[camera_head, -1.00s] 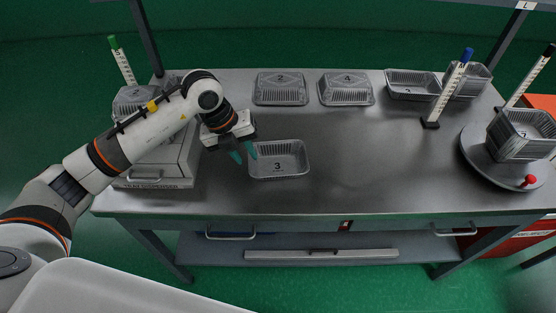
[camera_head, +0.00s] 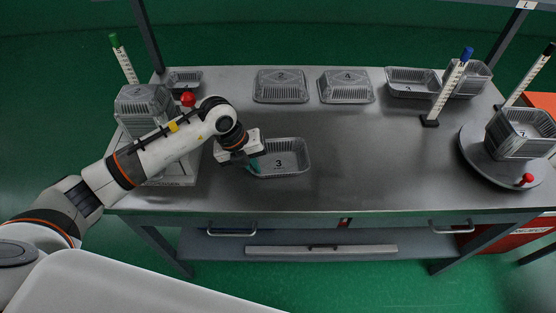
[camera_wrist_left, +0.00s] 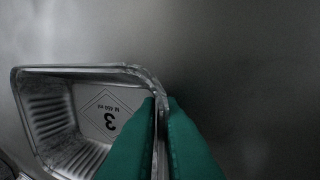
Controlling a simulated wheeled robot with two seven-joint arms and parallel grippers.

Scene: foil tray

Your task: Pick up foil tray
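The foil tray (camera_head: 299,158) marked 3 sits open side up on the steel table, left of its middle. My left gripper (camera_head: 254,165) is at the tray's left wall, pointing down. In the left wrist view the tray (camera_wrist_left: 90,71) lies to the left, and its wall runs between the two green fingers (camera_wrist_left: 162,102). The fingers are close together with the thin wall pinched between them. The tray appears to rest on the table. The lower part of the wall is hidden by the fingers. My right gripper is not in view.
Upturned trays 2 (camera_head: 280,86) and 4 (camera_head: 346,87) lie at the back, with another tray (camera_head: 412,84) to their right. A dispenser with stacked trays (camera_head: 143,100) stands at left. A round turntable (camera_head: 480,160) is at right. The table's centre is clear.

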